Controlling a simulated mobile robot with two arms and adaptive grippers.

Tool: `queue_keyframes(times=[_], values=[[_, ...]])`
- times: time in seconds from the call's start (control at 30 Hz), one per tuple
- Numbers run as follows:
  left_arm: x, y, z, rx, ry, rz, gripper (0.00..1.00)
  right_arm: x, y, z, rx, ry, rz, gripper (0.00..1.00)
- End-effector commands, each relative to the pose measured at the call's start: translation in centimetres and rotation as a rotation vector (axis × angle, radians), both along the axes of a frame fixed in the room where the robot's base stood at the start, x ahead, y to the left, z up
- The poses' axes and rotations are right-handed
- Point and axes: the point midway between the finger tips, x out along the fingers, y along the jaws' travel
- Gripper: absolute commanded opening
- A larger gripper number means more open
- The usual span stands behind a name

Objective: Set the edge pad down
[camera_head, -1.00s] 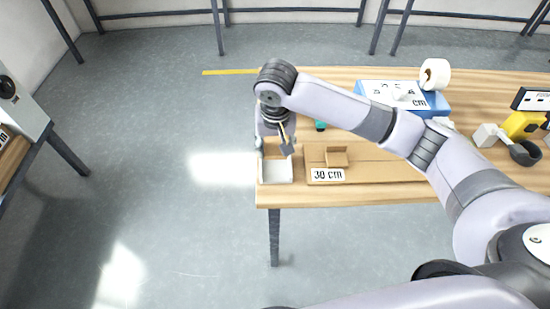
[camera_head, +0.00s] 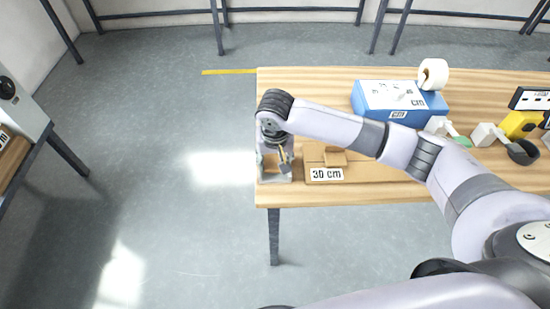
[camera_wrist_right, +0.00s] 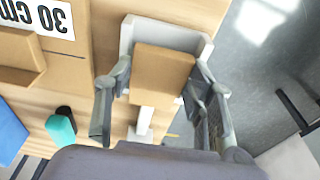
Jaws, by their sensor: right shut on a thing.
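The edge pad, a tan block (camera_wrist_right: 162,75), is between the fingers of my right gripper (camera_wrist_right: 160,88) in the right wrist view. In the head view my right gripper (camera_head: 274,163) is low over the table's front left corner, shut on the pad, which is mostly hidden there. A white open tray (camera_wrist_right: 128,38) lies under and around the pad; its front wall shows in the head view (camera_head: 274,180). The pad appears within the tray's outline. I cannot tell whether it touches the tray floor. My left gripper is not in view.
A cardboard piece with a "30 cm" label (camera_head: 355,174) lies just right of the tray. A teal object (camera_wrist_right: 60,127) shows in the wrist view. The table (camera_head: 310,85) ends just left of the tray.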

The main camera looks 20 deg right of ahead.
Motion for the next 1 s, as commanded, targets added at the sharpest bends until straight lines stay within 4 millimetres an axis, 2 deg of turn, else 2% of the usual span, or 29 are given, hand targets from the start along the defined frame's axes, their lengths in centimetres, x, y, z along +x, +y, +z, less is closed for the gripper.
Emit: queue_keyframes(times=[0.27,0.3,0.6,1.0], values=[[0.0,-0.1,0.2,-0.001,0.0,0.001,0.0,-0.3,-0.1,-1.2,-0.004,0.008,0.0,0.3],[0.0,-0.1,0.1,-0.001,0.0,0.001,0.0,-0.4,-0.1,-1.3,-0.005,0.01,0.0,0.51],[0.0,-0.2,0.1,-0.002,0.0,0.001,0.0,-0.5,-0.1,-1.4,-0.006,0.015,0.001,0.69],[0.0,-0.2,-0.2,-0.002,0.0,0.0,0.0,-0.4,-0.1,-0.7,-0.005,0.011,0.002,0.69]])
